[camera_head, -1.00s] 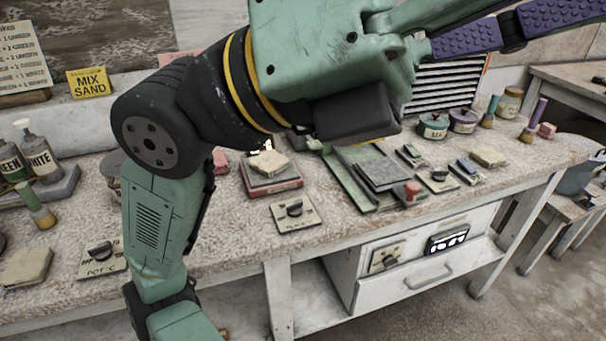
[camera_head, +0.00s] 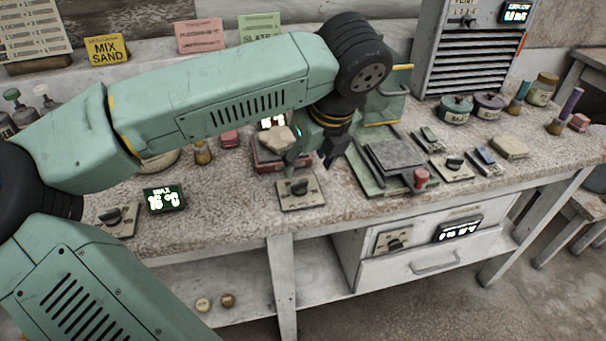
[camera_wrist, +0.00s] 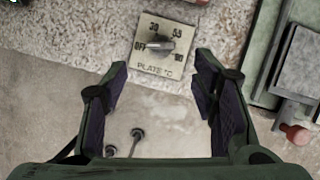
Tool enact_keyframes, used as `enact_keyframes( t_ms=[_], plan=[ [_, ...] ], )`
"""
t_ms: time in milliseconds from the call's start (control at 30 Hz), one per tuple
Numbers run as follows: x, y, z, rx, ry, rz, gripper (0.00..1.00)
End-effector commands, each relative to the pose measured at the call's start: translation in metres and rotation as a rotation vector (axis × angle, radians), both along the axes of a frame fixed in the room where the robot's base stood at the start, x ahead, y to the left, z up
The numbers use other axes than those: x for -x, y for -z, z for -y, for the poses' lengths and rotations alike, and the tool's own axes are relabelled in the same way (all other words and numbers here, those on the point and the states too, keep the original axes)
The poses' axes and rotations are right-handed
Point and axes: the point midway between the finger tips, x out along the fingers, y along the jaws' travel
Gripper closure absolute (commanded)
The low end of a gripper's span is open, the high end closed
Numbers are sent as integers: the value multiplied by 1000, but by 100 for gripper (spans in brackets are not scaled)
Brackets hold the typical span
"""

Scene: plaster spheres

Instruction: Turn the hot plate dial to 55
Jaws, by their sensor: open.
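The hot plate dial (camera_wrist: 165,46) is a dark grey knob on a pale square panel (camera_wrist: 152,77) marked OFF, 30, 55, 80 and "PLATE °C". Its bar lies roughly sideways, with one end beside OFF. In the head view the dial (camera_head: 299,187) sits near the bench's front edge. My gripper (camera_wrist: 160,70) is open and empty, its fingers on either side of the panel's lower part in the wrist view, apart from the knob. In the head view my gripper (camera_head: 312,158) hangs above and behind the dial. The reddish hot plate (camera_head: 268,166) bears a beige block (camera_head: 276,140).
A green tray (camera_head: 368,187) with a grey slab and a red knob (camera_head: 421,179) stands right of the dial. Another dial (camera_head: 113,216) and a green display (camera_head: 163,199) are at left. A drawer unit (camera_head: 430,262) is below. Bare bench lies left of the dial.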

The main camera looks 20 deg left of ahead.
Motion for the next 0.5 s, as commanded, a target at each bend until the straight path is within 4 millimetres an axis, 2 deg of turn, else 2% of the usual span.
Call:
enact_keyframes(
  t_ms=[300, 500],
  plan=[
    [-14, 52, -16, 4, 3, -2, 47],
    [-19, 69, -21, 4, 4, 0, 47]
  ],
)
